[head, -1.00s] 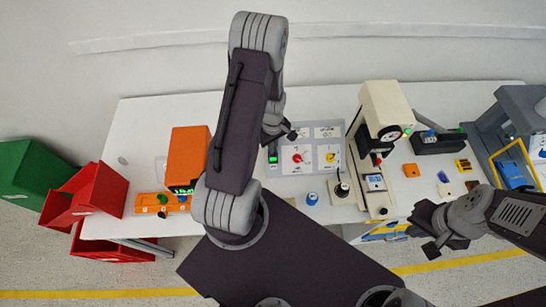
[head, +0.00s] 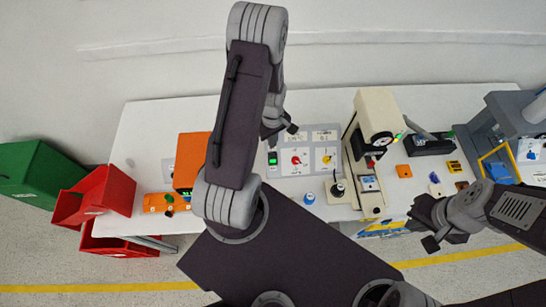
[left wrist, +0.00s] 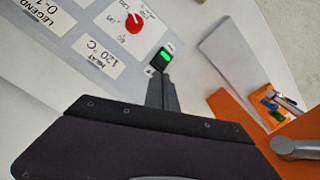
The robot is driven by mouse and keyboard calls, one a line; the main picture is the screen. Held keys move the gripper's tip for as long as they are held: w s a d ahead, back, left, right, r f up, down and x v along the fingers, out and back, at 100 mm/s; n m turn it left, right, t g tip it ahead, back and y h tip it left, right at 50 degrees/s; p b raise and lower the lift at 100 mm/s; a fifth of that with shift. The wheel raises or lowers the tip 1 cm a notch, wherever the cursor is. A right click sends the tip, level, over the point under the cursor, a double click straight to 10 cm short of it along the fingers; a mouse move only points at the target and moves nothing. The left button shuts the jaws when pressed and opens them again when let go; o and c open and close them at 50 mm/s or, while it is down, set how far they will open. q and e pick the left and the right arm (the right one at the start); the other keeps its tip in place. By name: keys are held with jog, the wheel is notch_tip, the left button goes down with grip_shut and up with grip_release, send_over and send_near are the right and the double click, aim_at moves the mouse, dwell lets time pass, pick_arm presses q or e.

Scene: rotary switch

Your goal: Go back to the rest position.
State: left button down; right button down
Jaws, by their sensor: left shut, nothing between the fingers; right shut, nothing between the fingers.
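The grey switch panel (head: 310,139) lies on the white table with a red knob (head: 295,160) and a yellow knob (head: 327,159). The red knob (left wrist: 134,22) and a small green-lit display (left wrist: 165,57) also show in the left wrist view. My left gripper (head: 291,129) is over the panel's back left edge, shut and empty. Its closed fingers (left wrist: 162,85) point towards the green display; I cannot tell the height gap. My right gripper (head: 428,240) is shut and empty in front of the table's right part. My left forearm hides some of the table left of the panel.
An orange machine (head: 190,155) stands left of the panel, partly behind my arm. A cream machine (head: 377,105) stands right of it. Red bins (head: 107,190) and a green bin (head: 40,178) are at the far left. A grey frame (head: 505,120) stands at the right end.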

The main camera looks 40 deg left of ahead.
dwell(0.3)
pick_arm(q)
jog(key=shift+w+d+f, duration=0.1)
jog(key=shift+f, duration=0.2)
jog(key=w+d+r+m+t+b, duration=0.3)
jog(key=w+d+r+b, duration=0.15)
jog(key=d+b, duration=0.2)
jog(key=s+d+r+m+g+b, duration=0.1)
jog(key=s+d+m, duration=0.4)
jog(key=s+m, duration=0.5)
jog(key=shift+s+r+m+g+b, duration=0.45)
jog(key=shift+s+b, duration=0.15)
jog(key=shift+b, duration=0.35)
jog(key=shift+d, duration=0.1)
